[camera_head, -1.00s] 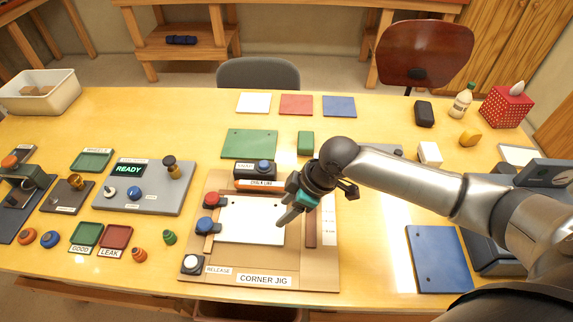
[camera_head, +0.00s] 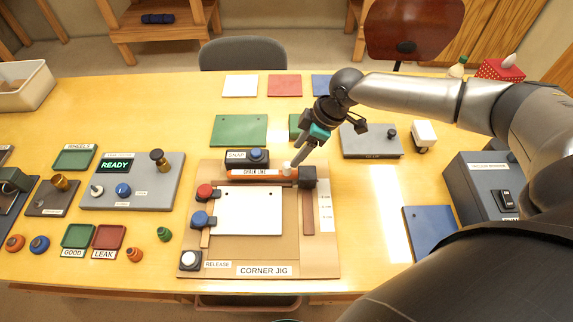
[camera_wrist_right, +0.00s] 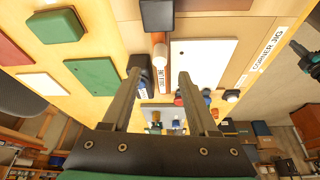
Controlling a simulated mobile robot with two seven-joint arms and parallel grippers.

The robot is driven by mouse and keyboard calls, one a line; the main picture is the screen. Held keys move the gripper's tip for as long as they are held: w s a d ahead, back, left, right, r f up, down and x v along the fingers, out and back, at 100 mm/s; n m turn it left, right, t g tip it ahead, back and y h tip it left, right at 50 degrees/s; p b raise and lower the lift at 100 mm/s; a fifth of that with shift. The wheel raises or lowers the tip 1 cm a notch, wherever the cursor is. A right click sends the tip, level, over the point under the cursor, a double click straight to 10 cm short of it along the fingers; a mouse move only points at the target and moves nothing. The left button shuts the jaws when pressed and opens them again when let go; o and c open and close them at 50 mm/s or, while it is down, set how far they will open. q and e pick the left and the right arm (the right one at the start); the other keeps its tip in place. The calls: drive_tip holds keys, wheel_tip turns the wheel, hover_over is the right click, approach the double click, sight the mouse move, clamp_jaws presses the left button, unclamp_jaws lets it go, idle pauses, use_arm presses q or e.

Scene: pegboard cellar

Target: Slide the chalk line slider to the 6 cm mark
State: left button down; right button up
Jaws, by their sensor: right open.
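The chalk line (camera_head: 250,174) is an orange bar across the back of the corner jig (camera_head: 222,271). A pale knob (camera_head: 286,169) stands near its right end, beside a dark block (camera_head: 308,182) at the top of a brown rail. A white scale strip (camera_head: 326,212) lies right of the rail; its marks are too small to read. My right gripper (camera_head: 299,157) is open, with its fingers just above and behind the knob. In the right wrist view the knob (camera_wrist_right: 158,38) and dark block (camera_wrist_right: 157,14) lie beyond the open fingertips (camera_wrist_right: 160,73).
A white plate (camera_head: 249,212) lies in the jig. Red (camera_head: 204,191) and blue (camera_head: 200,219) knobs stand at its left. The SNAP box (camera_head: 240,162) is behind the chalk line. A grey plate (camera_head: 368,144) and white block (camera_head: 423,134) lie to the right.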

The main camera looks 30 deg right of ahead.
sight(288, 164)
drive_tip(key=x, duration=0.8)
drive_tip(key=shift+b, duration=0.35)
drive_tip(key=shift+c, duration=0.2)
clamp_jaws()
idle(0.8)
